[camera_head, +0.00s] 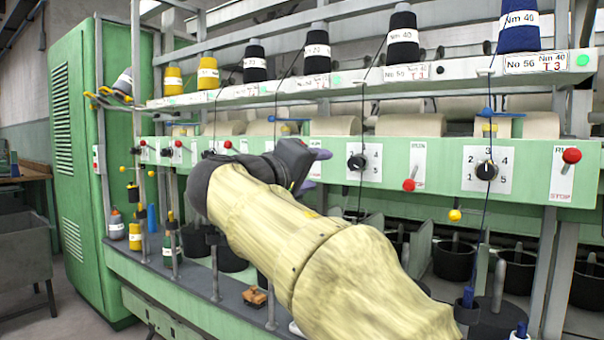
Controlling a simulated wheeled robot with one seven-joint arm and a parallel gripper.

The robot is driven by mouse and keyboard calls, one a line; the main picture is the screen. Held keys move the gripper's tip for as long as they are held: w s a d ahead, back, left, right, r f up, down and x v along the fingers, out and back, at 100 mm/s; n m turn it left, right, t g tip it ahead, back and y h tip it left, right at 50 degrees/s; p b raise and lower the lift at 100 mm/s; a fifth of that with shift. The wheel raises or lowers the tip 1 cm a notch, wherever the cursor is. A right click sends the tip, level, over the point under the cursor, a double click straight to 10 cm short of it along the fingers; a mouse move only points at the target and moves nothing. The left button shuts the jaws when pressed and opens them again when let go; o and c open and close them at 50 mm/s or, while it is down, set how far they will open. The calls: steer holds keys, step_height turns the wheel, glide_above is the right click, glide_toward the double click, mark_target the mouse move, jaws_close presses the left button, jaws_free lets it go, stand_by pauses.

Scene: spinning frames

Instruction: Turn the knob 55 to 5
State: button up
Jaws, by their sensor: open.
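A black knob (357,162) sits on a white dial plate numbered 1 to 5, on the green rail near the middle of the head view. The label reading No 55 (404,73) is on the shelf above and slightly right of it. The 5 is at the lower right of the dial; I cannot tell which number the knob points to. My gripper (315,170) is just left of this dial, open and apart from the knob. Its purple fingertips show past the dark wrist, which hides part of the jaws.
A second dial knob (487,171) sits to the right, below label No 56 (524,65). A red-knobbed lever (409,185) is between the dials. Yarn strands hang in front of the rail. Black pots (455,258) stand below.

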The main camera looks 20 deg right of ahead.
steer(key=v, duration=0.3)
steer(key=shift+s+a, duration=0.1)
step_height(320, 180, down, 26)
steer(key=w+n+g+y, duration=0.2)
steer(key=n+g+y, duration=0.2)
steer(key=y, duration=0.3)
steer(key=s+a+f+m+g+y, duration=0.1)
steer(key=s+f+m+y, duration=0.1)
steer(key=s+f, duration=0.55)
steer(key=s+f+m+g+y, duration=0.2)
steer(key=s+f+y, duration=0.15)
steer(key=f, duration=0.65)
steer(key=s+a+f+m+g+y, duration=0.1)
steer(key=s+f+y, duration=0.1)
steer(key=s+f, duration=0.55)
step_height(320, 180, up, 37)
steer(key=w+p, duration=0.1)
steer(key=p, duration=3.7)
steer(key=shift+w, duration=0.25)
